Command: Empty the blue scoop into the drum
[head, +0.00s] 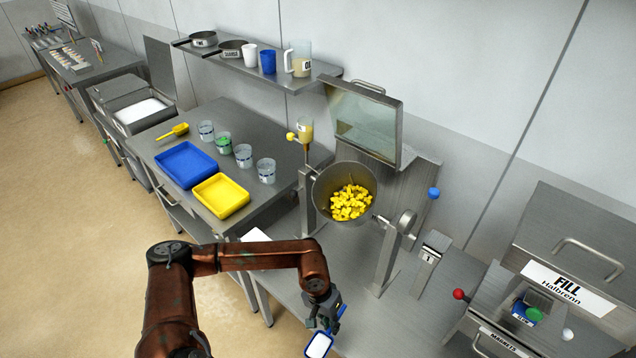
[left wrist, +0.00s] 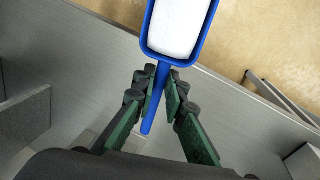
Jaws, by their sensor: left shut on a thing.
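The blue scoop (head: 319,344) is filled with white material and is held at the front of the table in the head view. It also shows in the left wrist view (left wrist: 205,45), with its bowl level and its handle between the fingers. My left gripper (head: 322,314) is shut on the handle; its fingertips (left wrist: 158,90) show in the left wrist view. The drum (head: 315,190) is a round steel bowl on stands, tilted open, with yellow pieces (head: 351,203) inside. It is above and apart from the scoop in the picture. My right gripper is not in view.
A raised clear hood (head: 362,122) stands behind the drum. Blue (head: 186,166) and yellow (head: 220,197) trays and several cups lie on the left table. The bench front right of the drum is fairly clear.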

